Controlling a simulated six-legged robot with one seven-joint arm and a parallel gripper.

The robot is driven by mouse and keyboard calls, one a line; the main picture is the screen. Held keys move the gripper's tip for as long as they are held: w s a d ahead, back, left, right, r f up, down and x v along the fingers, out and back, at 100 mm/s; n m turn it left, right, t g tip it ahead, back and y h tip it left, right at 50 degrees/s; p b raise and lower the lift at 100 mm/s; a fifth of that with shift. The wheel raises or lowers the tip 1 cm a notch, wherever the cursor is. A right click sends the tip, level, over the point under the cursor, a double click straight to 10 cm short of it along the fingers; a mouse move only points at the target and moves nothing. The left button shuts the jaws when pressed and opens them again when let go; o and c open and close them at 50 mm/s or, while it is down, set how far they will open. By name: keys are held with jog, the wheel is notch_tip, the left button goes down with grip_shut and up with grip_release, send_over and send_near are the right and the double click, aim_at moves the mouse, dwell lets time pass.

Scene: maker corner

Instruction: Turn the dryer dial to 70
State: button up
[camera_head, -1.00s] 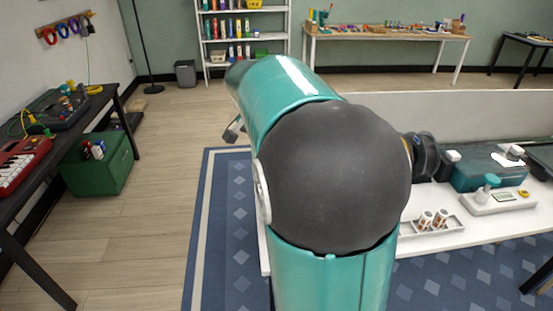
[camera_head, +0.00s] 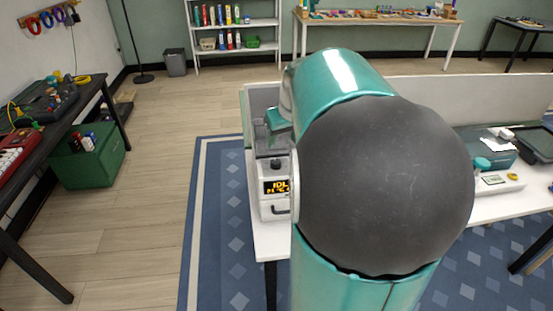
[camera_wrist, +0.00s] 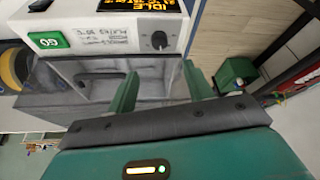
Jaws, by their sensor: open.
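The dryer is a white box with a lit orange display reading IDLE. In the head view its front (camera_head: 266,208) shows left of my arm, partly hidden by it. In the wrist view its white face (camera_wrist: 118,36) fills the top left, with a green GO button (camera_wrist: 48,41), handwritten notes and a dark round dial (camera_wrist: 159,40). The dial's pointer setting is too small to read. My gripper (camera_wrist: 162,86) is open and empty. Its two green fingers point toward the dryer face, with the dial roughly between their lines and apart from them.
The dryer stands on a white table (camera_head: 268,243) with a low grey partition behind it. A dark bench (camera_head: 88,108) and green crate (camera_head: 88,155) are at left. Floor between is clear.

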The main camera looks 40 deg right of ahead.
aim_at(276, 161)
jog(key=x, duration=1.1)
jog(key=shift+f, duration=0.35)
jog(key=shift+c, duration=0.4)
jog(key=c, duration=0.9)
jog(key=shift+w+m, duration=0.1)
jog(key=shift+m, duration=0.2)
jog(key=m+h, duration=0.1)
jog(key=m, duration=0.2)
jog(key=shift+a+g, duration=0.1)
jog(key=shift+g, duration=0.3)
jog(key=shift+m+g+h, duration=0.3)
jog(key=shift+m+h, duration=0.2)
jog(key=shift+m, duration=0.7)
